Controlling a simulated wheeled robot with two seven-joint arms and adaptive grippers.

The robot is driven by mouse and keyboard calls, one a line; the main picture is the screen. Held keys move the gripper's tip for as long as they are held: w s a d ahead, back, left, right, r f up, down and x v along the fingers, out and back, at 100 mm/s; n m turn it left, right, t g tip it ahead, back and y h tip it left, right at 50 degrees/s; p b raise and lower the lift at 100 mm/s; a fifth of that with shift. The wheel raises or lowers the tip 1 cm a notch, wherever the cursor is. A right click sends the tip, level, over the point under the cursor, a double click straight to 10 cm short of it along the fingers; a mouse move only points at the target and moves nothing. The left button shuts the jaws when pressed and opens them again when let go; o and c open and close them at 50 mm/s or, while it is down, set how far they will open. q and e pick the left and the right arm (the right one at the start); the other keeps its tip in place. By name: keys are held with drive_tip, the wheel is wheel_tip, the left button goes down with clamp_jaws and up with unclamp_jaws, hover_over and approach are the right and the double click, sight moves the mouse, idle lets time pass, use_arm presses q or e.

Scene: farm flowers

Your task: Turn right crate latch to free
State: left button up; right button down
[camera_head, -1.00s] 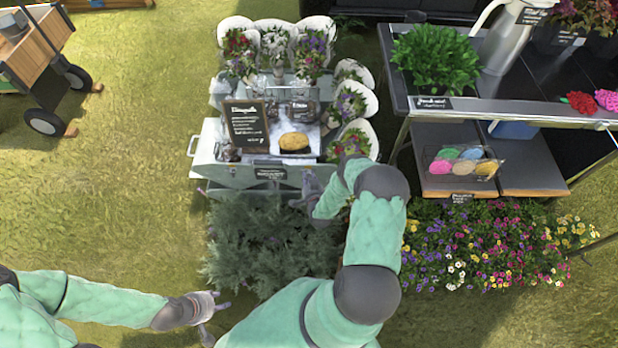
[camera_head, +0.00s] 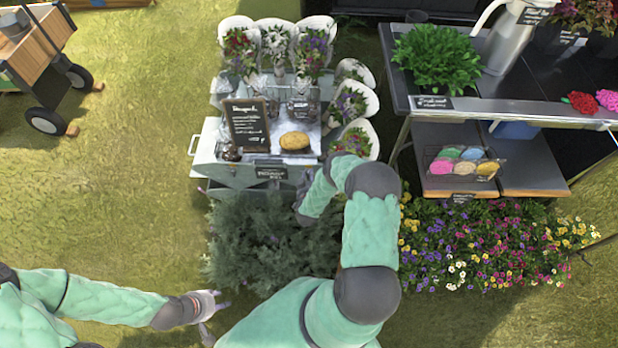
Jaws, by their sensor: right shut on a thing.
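A grey metal crate (camera_head: 226,172) stands in the middle of the view, with its front face towards me and a small dark label on it. My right gripper (camera_head: 306,180) is at the right end of the crate's front, shut on the right latch. The latch itself is hidden behind my gripper and wrist, so its angle cannot be told. My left gripper (camera_head: 216,312) is open and empty at the lower left, over the grass and well apart from the crate.
Bouquets in white wraps (camera_head: 352,105) stand behind and right of the crate. A chalkboard sign (camera_head: 247,124) sits on its top. A dark shrub (camera_head: 265,245) stands below its front. A black display table (camera_head: 435,185) is on the right, with colourful flowers (camera_head: 480,250) beneath.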

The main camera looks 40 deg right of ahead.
drive_tip(key=shift+w+r, duration=0.2)
drive_tip(key=shift+w, duration=0.15)
drive_tip(key=c, duration=1.1)
unclamp_jaws()
drive_tip(key=shift+o, duration=0.2)
drive_tip(key=shift+a, duration=0.1)
drive_tip(key=shift+s+f, duration=0.15)
drive_tip(key=shift+s, duration=0.05)
drive_tip(key=v, duration=1.2)
